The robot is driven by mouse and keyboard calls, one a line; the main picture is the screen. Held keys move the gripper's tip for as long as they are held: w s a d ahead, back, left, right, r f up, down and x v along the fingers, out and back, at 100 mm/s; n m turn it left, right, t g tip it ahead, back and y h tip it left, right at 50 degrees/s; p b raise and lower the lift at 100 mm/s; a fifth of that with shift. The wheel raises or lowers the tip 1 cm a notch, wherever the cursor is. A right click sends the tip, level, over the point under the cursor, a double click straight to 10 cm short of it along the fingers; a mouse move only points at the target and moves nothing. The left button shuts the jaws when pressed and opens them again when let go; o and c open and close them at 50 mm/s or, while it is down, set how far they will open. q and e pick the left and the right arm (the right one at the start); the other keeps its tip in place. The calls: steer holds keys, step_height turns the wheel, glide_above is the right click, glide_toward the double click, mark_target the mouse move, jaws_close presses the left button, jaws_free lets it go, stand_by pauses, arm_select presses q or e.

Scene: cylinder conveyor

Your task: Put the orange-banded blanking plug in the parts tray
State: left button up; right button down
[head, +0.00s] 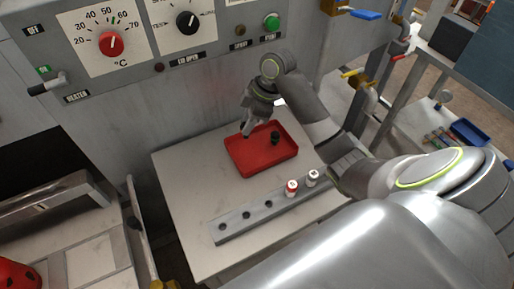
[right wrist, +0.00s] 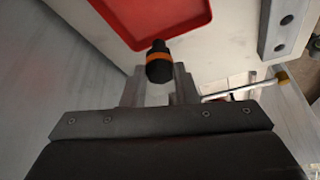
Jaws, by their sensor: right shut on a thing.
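The orange-banded blanking plug (right wrist: 159,66) is black with an orange ring. My right gripper (right wrist: 159,84) is shut on it in the right wrist view. The red parts tray (right wrist: 160,14) shows just past the plug at the top of that view. In the head view my right gripper (head: 247,131) points down over the left back part of the parts tray (head: 262,160). I cannot make out the held plug there. A dark cylinder (head: 275,138) stands in the tray's right back part. My left gripper is not in view.
A grey rack (head: 235,224) with several dark holes lies in front of the tray. A red-and-white cylinder (head: 291,187) and a white cylinder with a dark top (head: 313,178) stand at its right end. A control panel (head: 140,45) rises behind the pale table (head: 185,180).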

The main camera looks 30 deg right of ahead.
step_height(320, 180, down, 4)
steer(key=shift+f, duration=0.25)
steer(key=shift+f+p, duration=0.3)
steer(key=shift+f, duration=1.9)
steer(key=shift+f, duration=0.15)
steer(key=c, duration=1.1)
jaws_free()
steer(key=shift+c, duration=0.2)
steer(key=v, duration=1.2)
steer(key=shift+b, duration=0.45)
steer(key=shift+s, duration=0.15)
